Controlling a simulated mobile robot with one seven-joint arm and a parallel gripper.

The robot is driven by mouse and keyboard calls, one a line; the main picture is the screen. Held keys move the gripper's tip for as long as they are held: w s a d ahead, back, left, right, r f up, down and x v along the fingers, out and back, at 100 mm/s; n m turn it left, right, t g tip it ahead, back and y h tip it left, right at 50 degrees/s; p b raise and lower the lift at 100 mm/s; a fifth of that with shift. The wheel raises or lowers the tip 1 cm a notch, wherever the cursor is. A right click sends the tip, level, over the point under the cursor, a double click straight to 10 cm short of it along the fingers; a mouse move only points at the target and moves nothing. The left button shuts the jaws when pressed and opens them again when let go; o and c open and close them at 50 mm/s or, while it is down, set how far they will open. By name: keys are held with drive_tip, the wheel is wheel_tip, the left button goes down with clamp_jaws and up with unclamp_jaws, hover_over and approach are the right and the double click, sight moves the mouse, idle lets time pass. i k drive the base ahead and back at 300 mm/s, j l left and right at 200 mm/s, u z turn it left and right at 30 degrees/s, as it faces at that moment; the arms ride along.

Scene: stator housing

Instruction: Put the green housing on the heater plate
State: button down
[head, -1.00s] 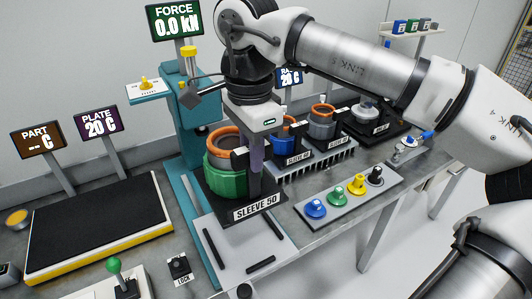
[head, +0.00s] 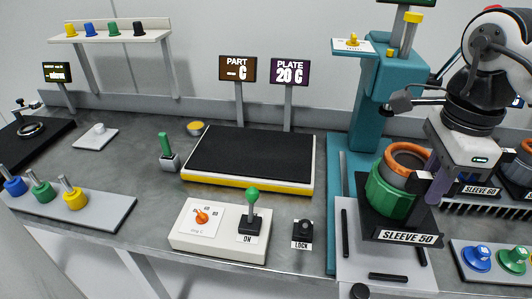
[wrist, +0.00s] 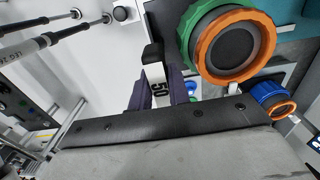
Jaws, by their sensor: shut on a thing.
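The green housing (head: 388,199) stands upright on the black SLEEVE 50 base (head: 384,232), under the teal press at right. An orange ring and a grey core show in its top. It also shows in the wrist view (wrist: 188,32), at the upper right. My gripper (head: 436,178) is beside the housing, on its right. In the wrist view its purple fingers (wrist: 163,90) are shut on a black and white tab marked 50 (wrist: 158,82), not around the green wall. The heater plate (head: 250,155) has a bare black top and yellow edge, left of the press.
A control box with a green-knobbed lever (head: 253,195) stands before the plate, with a LOCK switch (head: 303,232) beside it. A small green-handled post (head: 166,148) stands left of the plate. PART and PLATE displays (head: 289,72) stand behind it. The plate's top is clear.

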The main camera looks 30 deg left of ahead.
sight(244, 149)
drive_tip(key=i+j, duration=0.1)
drive_tip(key=j, duration=0.35)
drive_tip(key=i+j, duration=0.1)
drive_tip(key=j, duration=0.35)
drive_tip(key=i+j+u, duration=0.1)
drive_tip(key=j, duration=0.35)
drive_tip(key=i+j, duration=0.15)
drive_tip(key=j, duration=0.3)
